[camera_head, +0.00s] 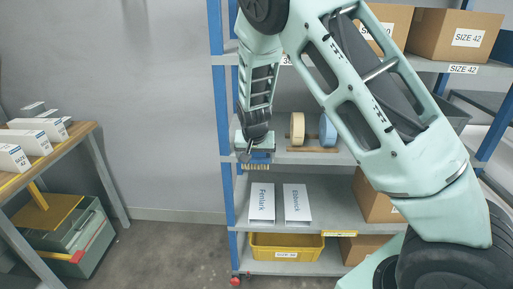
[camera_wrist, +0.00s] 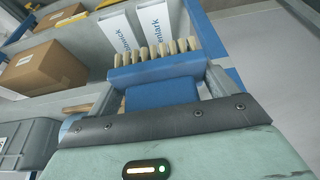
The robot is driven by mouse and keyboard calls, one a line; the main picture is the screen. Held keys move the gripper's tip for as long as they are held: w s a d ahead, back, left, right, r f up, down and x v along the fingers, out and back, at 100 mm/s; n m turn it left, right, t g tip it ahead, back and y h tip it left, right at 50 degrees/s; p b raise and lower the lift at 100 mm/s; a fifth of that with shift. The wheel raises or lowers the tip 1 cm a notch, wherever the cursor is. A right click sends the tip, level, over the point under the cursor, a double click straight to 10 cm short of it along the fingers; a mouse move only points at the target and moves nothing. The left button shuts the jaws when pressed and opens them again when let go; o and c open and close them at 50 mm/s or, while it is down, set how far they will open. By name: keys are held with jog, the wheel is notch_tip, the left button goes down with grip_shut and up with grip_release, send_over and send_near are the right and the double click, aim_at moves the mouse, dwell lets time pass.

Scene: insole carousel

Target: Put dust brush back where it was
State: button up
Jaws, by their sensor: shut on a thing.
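The dust brush (camera_wrist: 158,72) has a blue body and a row of pale bristle tufts. My gripper (camera_head: 256,152) is shut on it. In the head view the brush (camera_head: 257,159) hangs under the gripper with its bristles pointing down, in front of the left part of the middle shelf. In the wrist view it lies between my two fingers (camera_wrist: 160,93), bristles facing away from the palm. The head view does not settle whether the brush touches the shelf (camera_head: 316,158).
The middle shelf also holds a cream roll (camera_head: 297,129) and a blue roll (camera_head: 327,131). Below are two white boxes (camera_head: 262,203) and a yellow bin (camera_head: 286,247). A blue upright (camera_head: 219,110) stands left of my gripper. Cardboard boxes (camera_head: 455,36) sit on top. A workbench (camera_head: 75,140) is at left.

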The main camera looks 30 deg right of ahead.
jog(key=w+d+p, duration=0.1)
jog(key=w+d, duration=0.2)
jog(key=w, duration=0.1)
jog(key=w+d+p, duration=0.2)
jog(key=w+d, duration=0.1)
jog(key=w, duration=0.2)
jog(key=w+d+p, duration=0.2)
jog(key=w+d, duration=0.1)
jog(key=w, duration=0.2)
jog(key=shift+w+d+r, duration=0.1)
jog(key=shift+w+d, duration=0.05)
jog(key=shift+d, duration=0.25)
notch_tip(320, 180, down, 3)
jog(key=shift+p, duration=1)
jog(key=shift+w+f, duration=0.1)
jog(key=shift+f, duration=0.2)
jog(key=shift+f, duration=0.2)
jog(key=o, duration=0.8)
jog(key=shift+r, duration=0.1)
jog(key=shift+r, duration=0.1)
jog(key=b+v, duration=0.3)
jog(key=v, duration=0.9)
